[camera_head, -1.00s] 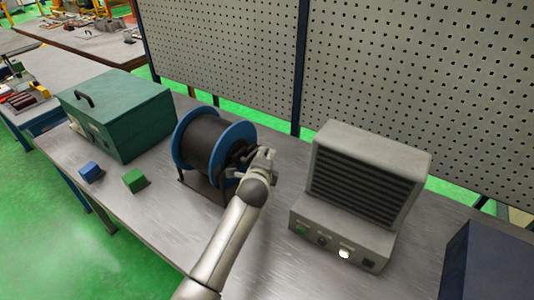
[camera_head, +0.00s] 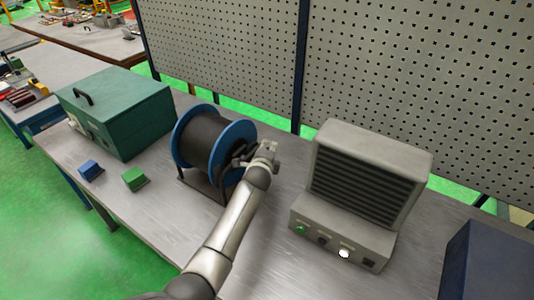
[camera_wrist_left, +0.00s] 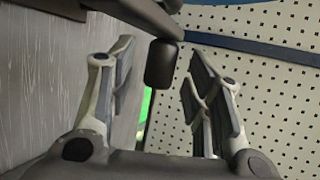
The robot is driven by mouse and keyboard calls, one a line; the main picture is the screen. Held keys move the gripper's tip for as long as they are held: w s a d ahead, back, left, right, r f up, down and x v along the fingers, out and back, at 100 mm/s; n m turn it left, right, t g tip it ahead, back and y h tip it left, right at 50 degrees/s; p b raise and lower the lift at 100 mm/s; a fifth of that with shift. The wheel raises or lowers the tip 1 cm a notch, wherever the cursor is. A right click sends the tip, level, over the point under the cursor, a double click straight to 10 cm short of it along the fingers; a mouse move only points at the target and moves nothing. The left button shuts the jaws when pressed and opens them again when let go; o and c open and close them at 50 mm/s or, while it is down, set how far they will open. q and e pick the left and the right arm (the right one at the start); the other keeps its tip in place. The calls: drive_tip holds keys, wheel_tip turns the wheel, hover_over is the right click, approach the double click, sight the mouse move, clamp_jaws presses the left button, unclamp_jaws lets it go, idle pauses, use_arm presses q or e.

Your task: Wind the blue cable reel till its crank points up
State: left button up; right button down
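The cable reel (camera_head: 204,138), with blue flanges and a dark drum, stands on a dark stand on the metal bench. My left gripper (camera_head: 262,154) is at the reel's right side, by its crank. In the left wrist view the crank's dark handle (camera_wrist_left: 161,64) hangs from a dark bar between the two fingers of my left gripper (camera_wrist_left: 160,55). The fingers are spread, with a visible gap on both sides of the handle. The gripper and the flange partly hide the crank in the head view, so its exact direction is unclear. My right gripper is not in view.
A green case (camera_head: 120,112) stands left of the reel, with a blue block (camera_head: 90,170) and a green block (camera_head: 134,180) in front. A grey louvred machine (camera_head: 365,190) stands to the right. A perforated panel (camera_head: 220,50) rises behind. The bench between reel and machine is clear.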

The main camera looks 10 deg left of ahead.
use_arm(q)
drive_tip(key=c, duration=0.7)
clamp_jaws()
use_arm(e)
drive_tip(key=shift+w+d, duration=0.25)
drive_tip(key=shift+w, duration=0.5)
use_arm(q)
drive_tip(key=shift+f, duration=0.1)
